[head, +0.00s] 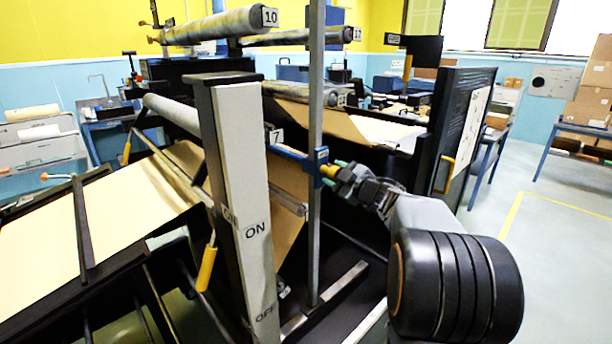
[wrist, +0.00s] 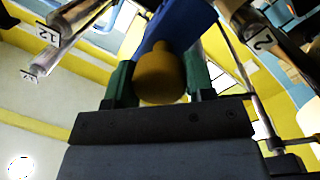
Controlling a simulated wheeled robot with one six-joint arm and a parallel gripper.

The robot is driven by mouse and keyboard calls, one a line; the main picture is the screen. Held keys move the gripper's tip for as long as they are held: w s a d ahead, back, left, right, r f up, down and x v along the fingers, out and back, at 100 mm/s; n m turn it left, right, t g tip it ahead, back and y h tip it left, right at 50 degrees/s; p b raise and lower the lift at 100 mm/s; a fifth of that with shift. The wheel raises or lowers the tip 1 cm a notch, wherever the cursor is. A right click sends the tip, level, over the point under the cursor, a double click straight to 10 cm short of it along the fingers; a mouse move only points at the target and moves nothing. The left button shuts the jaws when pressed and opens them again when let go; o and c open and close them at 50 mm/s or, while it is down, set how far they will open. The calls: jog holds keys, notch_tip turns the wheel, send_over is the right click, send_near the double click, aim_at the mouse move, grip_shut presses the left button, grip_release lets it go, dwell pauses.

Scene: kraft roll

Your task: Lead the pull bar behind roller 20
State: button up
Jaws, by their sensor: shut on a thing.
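My gripper (head: 338,172) is shut on the yellow knob (wrist: 160,75) at the end of a blue bar, which I take to be the pull bar (head: 288,154). In the wrist view, green finger pads press on both sides of the knob, and the blue bar (wrist: 180,22) runs away behind it. I cannot make out any label reading 20.
A thick grey post marked ON and OFF (head: 240,190) and a thin upright (head: 315,240) stand left of my gripper. Rollers labelled 10 (head: 210,27) and 12 (head: 290,38) are above. A black panel (head: 462,130) stands to the right. Open floor (head: 550,240) lies beyond it.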

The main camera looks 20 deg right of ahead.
jog(key=s+a+r, duration=0.4)
jog(key=a, duration=0.6)
jog(key=shift+a+p, duration=0.15)
jog(key=shift+p, duration=0.15)
jog(key=shift+s+f, duration=0.1)
jog(key=shift+a, duration=0.1)
